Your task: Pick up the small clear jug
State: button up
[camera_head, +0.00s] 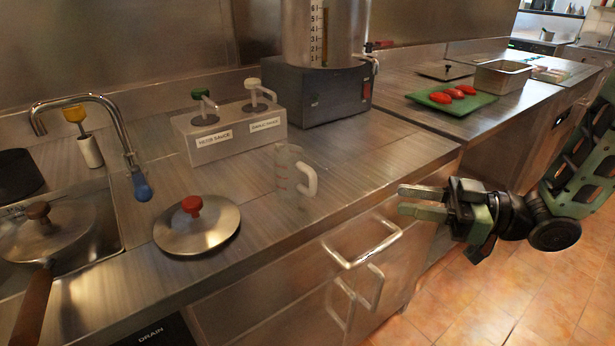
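The small clear jug (289,170) stands upright on the steel counter, left of my gripper. It is see-through, with faint red marks on its side and a whitish handle on its right. My gripper (402,200) is in front of the counter's edge, to the right of the jug and apart from it. Its two green fingers point left with a gap between them, and nothing is between them.
A steel lid with a red knob (197,225) lies left of the jug. A sauce dispenser box (230,130) stands behind it. Drawer handles (362,245) stick out below the counter edge. Counter right of the jug is clear. A sink with a pot (50,235) is at left.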

aim_at(313, 193)
jog(key=p+x, duration=0.2)
jog(key=x, duration=1.5)
jog(key=shift+a+r, duration=0.1)
grip_shut()
